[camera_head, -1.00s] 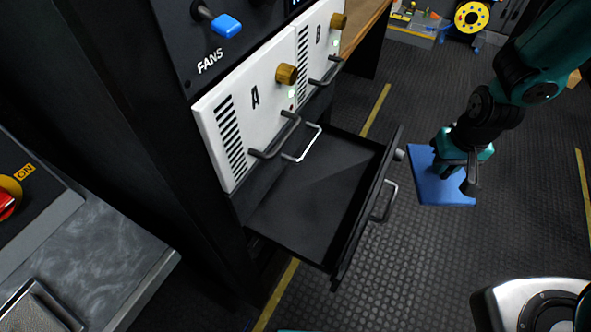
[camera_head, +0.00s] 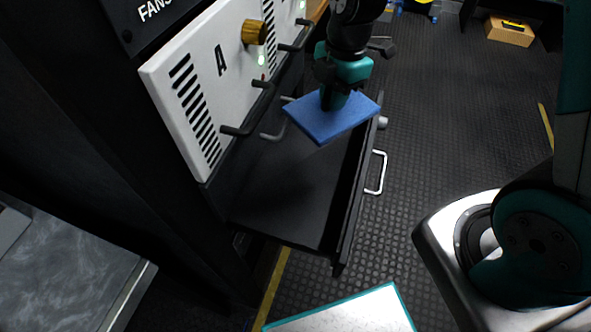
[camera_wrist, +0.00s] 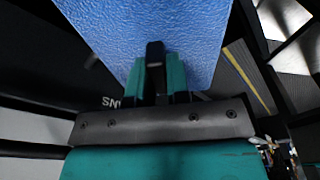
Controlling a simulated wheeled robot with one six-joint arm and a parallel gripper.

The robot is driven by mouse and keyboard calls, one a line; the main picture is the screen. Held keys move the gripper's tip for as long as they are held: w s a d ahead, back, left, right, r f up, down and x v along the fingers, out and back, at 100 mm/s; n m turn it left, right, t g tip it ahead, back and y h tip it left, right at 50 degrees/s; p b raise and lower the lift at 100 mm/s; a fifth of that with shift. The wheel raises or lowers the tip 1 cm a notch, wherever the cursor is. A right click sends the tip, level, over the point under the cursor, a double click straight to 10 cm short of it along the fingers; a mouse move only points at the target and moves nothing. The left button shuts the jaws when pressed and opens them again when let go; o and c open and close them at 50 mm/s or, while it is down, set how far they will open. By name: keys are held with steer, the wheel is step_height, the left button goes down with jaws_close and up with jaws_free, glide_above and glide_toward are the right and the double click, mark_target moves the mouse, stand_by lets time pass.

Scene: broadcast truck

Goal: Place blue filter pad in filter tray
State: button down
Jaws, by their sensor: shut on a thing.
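The blue filter pad (camera_head: 333,121) is a flat, textured square held in my gripper (camera_head: 333,98), above the back part of the black filter tray (camera_head: 285,195). The tray is a pulled-out drawer below the white panel A, and its visible floor is empty. In the wrist view the pad (camera_wrist: 150,30) fills the upper middle, with the fingers of my gripper (camera_wrist: 156,75) shut on it. The pad looks slightly tilted and apart from the tray floor. It hides part of the tray's far end.
The white panel A (camera_head: 205,85) with a brass knob (camera_head: 254,32) and dark handles stands directly above the tray. A grey worktop (camera_head: 75,265) is at the lower left. A cardboard box (camera_head: 508,31) lies on the far floor. The floor right of the tray is largely open.

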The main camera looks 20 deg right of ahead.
steer(key=n, duration=0.2)
steer(key=a+n+b, duration=0.1)
steer(key=n, duration=0.1)
steer(key=a+r+n, duration=0.1)
steer(key=n, duration=0.1)
steer(key=shift+s+g, duration=0.3)
steer(key=shift+s, duration=0.1)
steer(key=shift+n+h, duration=0.3)
steer(key=shift+n, duration=0.1)
steer(key=shift+s+f, duration=0.1)
steer(key=shift+f, duration=0.25)
steer(key=b, duration=0.1)
glide_toward(317, 173)
steer(key=f, duration=0.5)
steer(key=shift+s+a+f, duration=0.2)
steer(key=shift+s+a, duration=0.05)
steer(key=shift+f, duration=0.15)
steer(key=c, duration=1.1)
jaws_free()
